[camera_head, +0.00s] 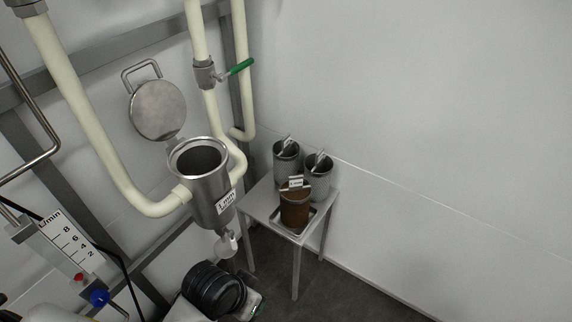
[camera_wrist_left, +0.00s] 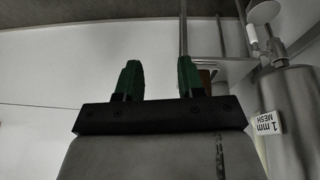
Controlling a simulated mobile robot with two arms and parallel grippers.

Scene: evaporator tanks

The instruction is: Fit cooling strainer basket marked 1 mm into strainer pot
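The strainer pot (camera_head: 212,193) is a steel cylinder with a "1 mm" label, mounted on the pipework. Its round lid (camera_head: 158,110) is swung up and its mouth is open; the inside looks dark. It also shows upside down at the right of the left wrist view (camera_wrist_left: 292,120), labelled "1 mm MESH". A brown basket (camera_head: 295,210) with a labelled handle stands in a tray on a small table. Two grey baskets (camera_head: 286,163) (camera_head: 319,180) stand behind it; I cannot read their markings. My left gripper (camera_wrist_left: 158,68) is open and empty, beside the pot. My right gripper is out of view.
The small steel table (camera_head: 262,205) stands against the white wall, right of the pot. Cream pipes (camera_head: 100,135) and a green-handled valve (camera_head: 240,66) surround the pot. A flow gauge (camera_head: 72,245) is at lower left. Open floor lies right of the table.

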